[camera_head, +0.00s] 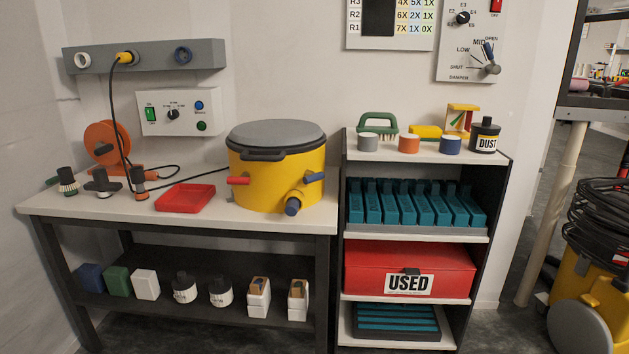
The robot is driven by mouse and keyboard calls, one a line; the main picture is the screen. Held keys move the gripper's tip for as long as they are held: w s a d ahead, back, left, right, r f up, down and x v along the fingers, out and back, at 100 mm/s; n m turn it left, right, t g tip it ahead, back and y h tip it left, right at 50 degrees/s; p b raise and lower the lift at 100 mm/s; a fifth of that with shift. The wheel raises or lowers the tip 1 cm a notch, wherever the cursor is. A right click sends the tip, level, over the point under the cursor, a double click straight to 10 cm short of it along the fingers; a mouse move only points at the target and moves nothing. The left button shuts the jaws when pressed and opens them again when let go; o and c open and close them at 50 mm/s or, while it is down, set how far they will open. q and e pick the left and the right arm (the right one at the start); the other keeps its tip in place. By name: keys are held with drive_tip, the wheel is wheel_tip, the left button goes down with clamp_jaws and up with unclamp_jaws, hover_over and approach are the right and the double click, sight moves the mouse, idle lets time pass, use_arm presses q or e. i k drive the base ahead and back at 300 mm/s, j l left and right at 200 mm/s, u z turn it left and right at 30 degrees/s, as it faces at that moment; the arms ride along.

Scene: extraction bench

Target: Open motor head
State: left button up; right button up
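A yellow canister (262,184) stands on the right end of the bench. Its grey motor head (275,131) sits on top like a lid, with a dark handle (262,155) at the front rim; it looks seated. A red latch or lever (238,180) sticks out at the canister's left side and a blue one (315,176) at its right. The canister's back side is hidden. Neither of my grippers is in view.
A red tray (185,198) lies left of the canister on the bench (232,213), beside several nozzles and an orange reel (103,142). A control box (178,112) is on the wall behind. A shelf unit (341,190) stands close on the right. The bench's front edge is clear.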

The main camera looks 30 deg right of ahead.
sight(269, 140)
drive_tip(key=i+j+z, duration=0.1)
drive_tip(key=z, duration=0.3)
drive_tip(key=i+j+z, duration=0.2)
drive_tip(key=z, duration=0.2)
